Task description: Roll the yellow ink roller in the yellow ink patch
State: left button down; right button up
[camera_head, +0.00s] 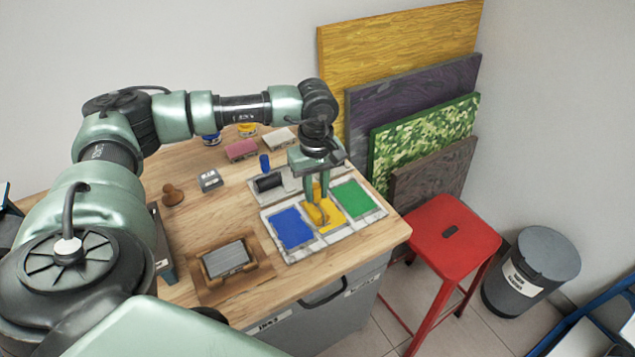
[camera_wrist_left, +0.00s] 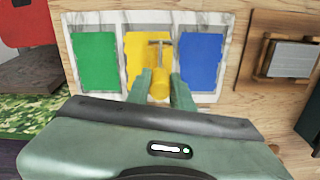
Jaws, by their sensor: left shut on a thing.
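My left gripper (camera_head: 318,190) is shut on the yellow ink roller (camera_head: 322,213), over the middle of the ink slab (camera_head: 268,238). In the left wrist view, its two green fingers (camera_wrist_left: 161,85) close around the roller's yellow handle (camera_wrist_left: 160,88), and a thin metal frame (camera_wrist_left: 160,43) reaches out over the yellow ink patch (camera_wrist_left: 136,44). The yellow patch lies between the blue patch (camera_head: 292,228) and the green patch (camera_head: 354,198). The roller's drum is hard to make out against the yellow ink, so I cannot tell whether it touches. My right gripper is out of view.
Behind the slab lies a pale tray (camera_head: 255,188) with a dark roller and a blue-handled one. A wooden frame with a grey block (camera_head: 230,258), a wooden stamp (camera_head: 173,195) and a small grey box (camera_head: 210,180) are to the left. A red stool (camera_head: 455,235) stands right of the table.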

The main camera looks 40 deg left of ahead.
pick_arm(q)
jog(key=shift+r+p, duration=2)
jog(key=shift+r, duration=1.55)
